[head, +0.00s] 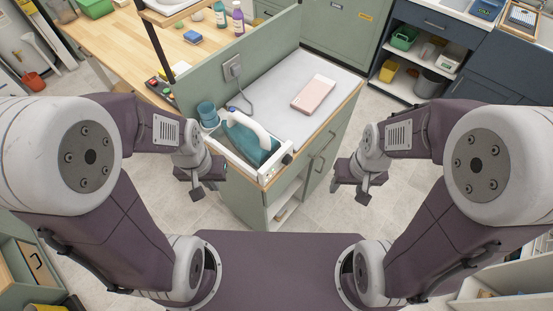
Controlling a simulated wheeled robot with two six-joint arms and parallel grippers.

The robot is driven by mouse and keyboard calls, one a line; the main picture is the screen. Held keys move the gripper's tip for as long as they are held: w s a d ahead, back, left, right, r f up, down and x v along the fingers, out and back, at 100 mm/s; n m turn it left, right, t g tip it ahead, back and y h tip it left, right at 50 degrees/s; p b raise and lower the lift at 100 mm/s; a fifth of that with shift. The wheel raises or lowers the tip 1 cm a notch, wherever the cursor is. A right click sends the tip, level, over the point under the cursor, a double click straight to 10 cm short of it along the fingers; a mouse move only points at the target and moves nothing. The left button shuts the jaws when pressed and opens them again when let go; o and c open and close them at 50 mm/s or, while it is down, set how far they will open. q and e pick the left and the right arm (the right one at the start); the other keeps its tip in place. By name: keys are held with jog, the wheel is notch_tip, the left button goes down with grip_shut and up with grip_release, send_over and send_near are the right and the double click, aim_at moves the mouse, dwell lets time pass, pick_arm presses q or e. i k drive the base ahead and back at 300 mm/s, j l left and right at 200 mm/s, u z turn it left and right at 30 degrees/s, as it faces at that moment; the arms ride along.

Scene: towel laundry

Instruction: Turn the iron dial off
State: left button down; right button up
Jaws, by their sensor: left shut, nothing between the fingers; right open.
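A teal iron (246,142) with a white handle rests in a white tray-like stand (228,148) at the near left corner of the counter. A small dark knob (287,159) shows on the right end of the stand; its setting is too small to read. My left gripper (197,193) is shut and empty, to the left of the counter corner. My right gripper (363,197) is open and empty, to the right of the cabinet. Both are apart from the iron.
A green partition (236,62) with an outlet (232,67) and cord stands behind the iron. Blue cups (208,115) sit beside it. A wooden table (130,50) is beyond. Open floor lies right.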

aim_at(288, 159)
jog(key=l+u, duration=0.1)
jog(key=l, duration=1.5)
